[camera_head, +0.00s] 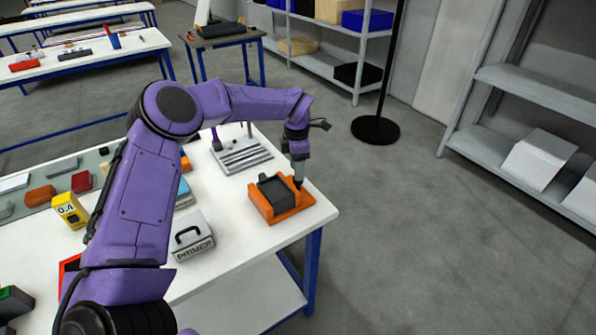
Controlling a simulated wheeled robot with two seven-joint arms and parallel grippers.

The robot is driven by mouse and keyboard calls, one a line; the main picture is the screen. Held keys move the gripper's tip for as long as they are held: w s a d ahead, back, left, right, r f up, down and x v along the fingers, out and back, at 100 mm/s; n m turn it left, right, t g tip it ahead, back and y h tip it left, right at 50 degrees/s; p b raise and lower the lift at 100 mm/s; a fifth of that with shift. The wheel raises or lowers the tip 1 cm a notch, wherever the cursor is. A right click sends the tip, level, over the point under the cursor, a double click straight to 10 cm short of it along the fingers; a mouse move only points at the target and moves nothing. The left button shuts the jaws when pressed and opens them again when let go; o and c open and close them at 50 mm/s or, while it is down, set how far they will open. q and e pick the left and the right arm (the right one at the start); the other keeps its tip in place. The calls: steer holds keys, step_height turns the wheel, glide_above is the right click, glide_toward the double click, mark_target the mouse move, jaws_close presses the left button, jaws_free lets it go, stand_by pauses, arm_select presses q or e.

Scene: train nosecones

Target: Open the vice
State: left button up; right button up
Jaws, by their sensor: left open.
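The vice appears to be the orange block with a dark grey part in it (264,210), near the right corner of the white table (245,245). My left arm reaches over the table from the lower left. Its left gripper (298,183) points down at the back right side of the orange block, very close to it; I cannot tell whether they touch. The fingers are small in the picture, and the gripper is open. My right gripper is not in view.
A yellow box marked 0.4 (70,211) and several small blocks are at the left. The floor right of the table is clear up to the grey shelves (530,90).

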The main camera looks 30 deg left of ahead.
mark_target(298, 183)
arm_select(q)
steer(key=shift+d+f, duration=0.1)
steer(key=shift+f, duration=1.35)
steer(key=c, duration=0.8)
steer(key=shift+o, duration=0.2)
steer(key=n+b, duration=0.3)
steer(key=shift+f, duration=0.1)
steer(key=n+b, duration=0.2)
steer(key=n, duration=0.2)
steer(key=shift+b, duration=0.35)
steer(key=shift+n+b, duration=0.6)
steer(key=shift+n, duration=0.5)
steer(key=shift+s+f, duration=0.1)
steer(key=shift+s, duration=0.05)
